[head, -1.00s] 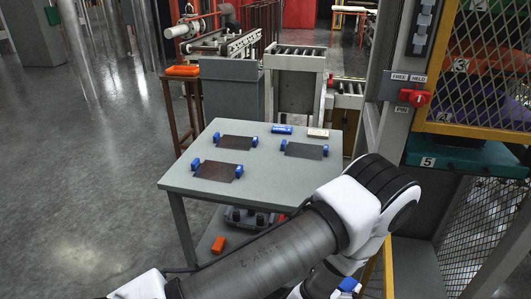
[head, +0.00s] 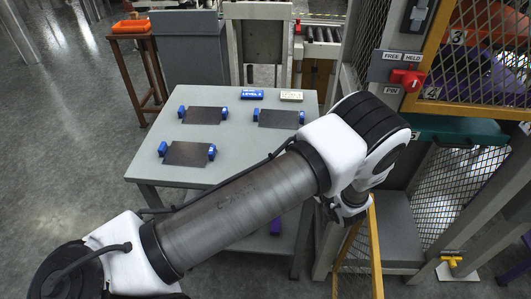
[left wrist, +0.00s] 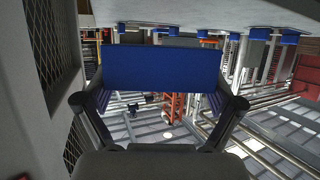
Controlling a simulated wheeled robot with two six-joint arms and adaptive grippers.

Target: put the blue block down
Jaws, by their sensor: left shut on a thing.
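In the left wrist view, the blue block (left wrist: 160,68) lies broadside across my left gripper (left wrist: 160,100), whose two fingers are shut on it at its ends. In the head view, my left arm crosses the foreground and its wrist hangs right of the table (head: 145,170). The gripper and held block are hidden there. On the table lie three dark plates, one at the front (head: 187,154), one at the back left (head: 203,116) and one at the right (head: 279,119). Each has small blue blocks at its two ends. My right gripper is not in view.
A metal frame with a red switch (head: 407,79) and a mesh guard (head: 480,70) stands to the right. A yellow bar (head: 375,250) rises below my wrist.

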